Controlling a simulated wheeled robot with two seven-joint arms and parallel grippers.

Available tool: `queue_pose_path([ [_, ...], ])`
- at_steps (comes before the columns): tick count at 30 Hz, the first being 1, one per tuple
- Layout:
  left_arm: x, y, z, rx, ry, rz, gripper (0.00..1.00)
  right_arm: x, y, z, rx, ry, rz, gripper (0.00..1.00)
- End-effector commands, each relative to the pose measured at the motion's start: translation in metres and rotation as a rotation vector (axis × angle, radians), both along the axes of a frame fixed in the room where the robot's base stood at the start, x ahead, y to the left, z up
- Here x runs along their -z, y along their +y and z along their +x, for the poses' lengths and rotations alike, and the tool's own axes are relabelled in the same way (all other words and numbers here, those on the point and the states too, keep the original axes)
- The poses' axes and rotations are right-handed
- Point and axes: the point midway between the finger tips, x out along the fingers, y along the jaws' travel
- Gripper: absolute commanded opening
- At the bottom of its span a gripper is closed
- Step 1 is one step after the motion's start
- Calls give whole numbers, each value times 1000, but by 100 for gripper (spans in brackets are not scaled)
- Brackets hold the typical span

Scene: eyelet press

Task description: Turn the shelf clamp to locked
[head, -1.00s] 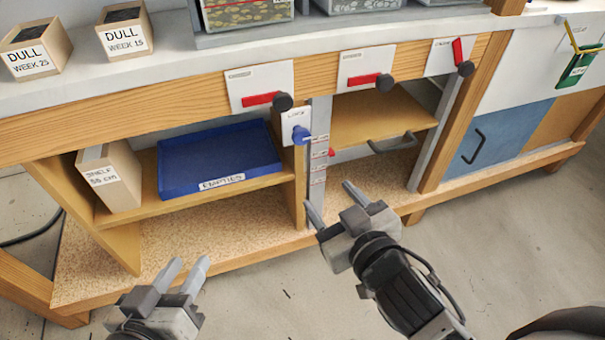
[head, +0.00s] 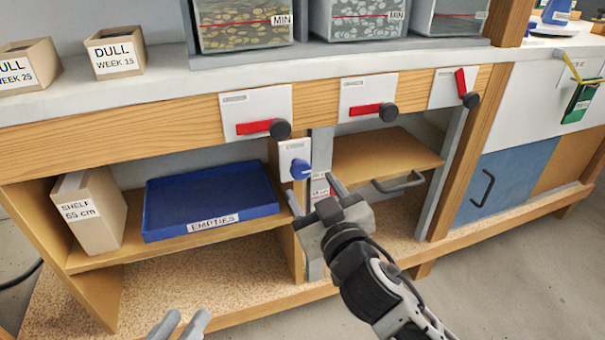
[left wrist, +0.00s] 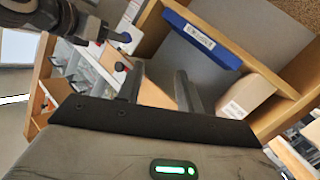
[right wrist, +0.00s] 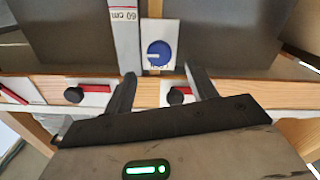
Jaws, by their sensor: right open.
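The shelf clamp is a blue knob (head: 301,168) on a small white plate (head: 294,150), on the wooden upright under the worktop. In the right wrist view the blue knob (right wrist: 158,54) lies ahead, between the line of the fingers, with a pale mark pointing left; the plate's lettering is too small to read surely. My right gripper (head: 316,195) is open and empty, just below and in front of the knob, apparently not touching it. My left gripper (head: 183,322) is low at the bottom edge, its fingers apart and empty; they also show in the left wrist view (left wrist: 160,85).
A marked metal strip (right wrist: 125,30) reading 60 cm runs beside the knob. Red levers with black knobs (head: 280,129) sit above. A wooden shelf (head: 385,155) with a grey handle (head: 398,183) is right. A blue EMPTIES tray (head: 208,200) and a box (head: 88,210) stand left.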

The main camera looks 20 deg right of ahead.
Motion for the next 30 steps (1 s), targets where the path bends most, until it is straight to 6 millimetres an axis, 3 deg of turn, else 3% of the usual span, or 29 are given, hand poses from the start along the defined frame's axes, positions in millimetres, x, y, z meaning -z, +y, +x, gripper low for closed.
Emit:
queue_pose_path([
  [3, 1, -1, 0, 1, -2, -18, 36, 1, 0, 25, 1, -3, -3, 57],
  [9, 2, -2, 0, 4, 0, -42, 36, 1, 1, 52, 1, 0, -1, 57],
  [22, -8, -2, 2, 4, -21, -64, 36, 0, 2, 62, 0, 1, 0, 57],
  [23, -9, -2, 2, 4, -22, -63, 36, 0, 2, 62, 0, 1, 0, 51],
  [27, -9, -3, 2, 4, -23, -63, 36, 0, 2, 62, 0, 1, 0, 12],
  [30, -8, -3, 2, 4, -21, -62, 36, 0, 2, 62, 0, 1, 0, 12],
])
